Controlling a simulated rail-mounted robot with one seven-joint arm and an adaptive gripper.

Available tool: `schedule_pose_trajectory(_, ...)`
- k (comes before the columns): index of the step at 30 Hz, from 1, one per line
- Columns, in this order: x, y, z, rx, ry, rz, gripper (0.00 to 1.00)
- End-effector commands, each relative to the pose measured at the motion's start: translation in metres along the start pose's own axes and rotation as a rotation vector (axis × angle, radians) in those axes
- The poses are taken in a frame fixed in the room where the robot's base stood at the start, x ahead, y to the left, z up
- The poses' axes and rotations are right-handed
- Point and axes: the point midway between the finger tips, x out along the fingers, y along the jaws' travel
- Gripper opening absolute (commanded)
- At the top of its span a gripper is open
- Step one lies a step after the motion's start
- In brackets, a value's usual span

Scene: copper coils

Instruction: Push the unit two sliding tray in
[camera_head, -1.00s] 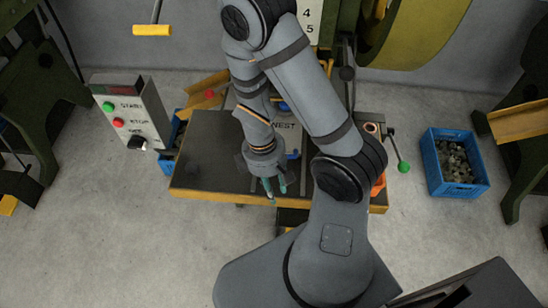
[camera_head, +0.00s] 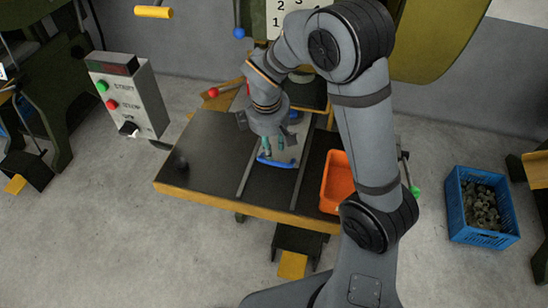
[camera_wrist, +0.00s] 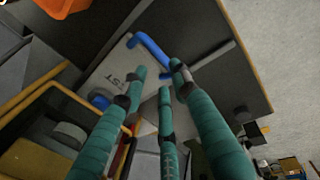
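The sliding tray (camera_wrist: 112,78) is a light grey plate with partly visible lettering in the wrist view. Its blue handle (camera_wrist: 152,50) lies along its end. In the head view the blue handle (camera_head: 277,163) is on the dark table between two rails, and my gripper hides most of the tray behind it. My gripper (camera_head: 274,146) points down just behind the handle, over the tray. In the wrist view the teal fingers of my gripper (camera_wrist: 156,78) have their tips apart with nothing held between them. I cannot tell whether a fingertip touches the handle or tray.
The dark table (camera_head: 205,160) has a yellow front edge. An orange bin (camera_head: 336,182) sits right of the rails. A control box (camera_head: 128,98) with green and red buttons stands at left. A blue crate of metal parts (camera_head: 480,205) is on the floor at right.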

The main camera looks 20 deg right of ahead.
Motion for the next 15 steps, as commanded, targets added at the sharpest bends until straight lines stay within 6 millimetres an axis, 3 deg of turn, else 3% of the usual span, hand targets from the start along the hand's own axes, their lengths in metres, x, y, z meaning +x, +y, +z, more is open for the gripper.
schedule_pose_trajectory(1,0.013,-0.002,0.001,-0.003,-0.004,-0.004,0.28)
schedule_pose_trajectory(6,0.042,-0.002,0.000,-0.002,-0.001,-0.003,0.28)
schedule_pose_trajectory(15,0.062,0.000,-0.001,0.000,0.002,0.000,0.28)
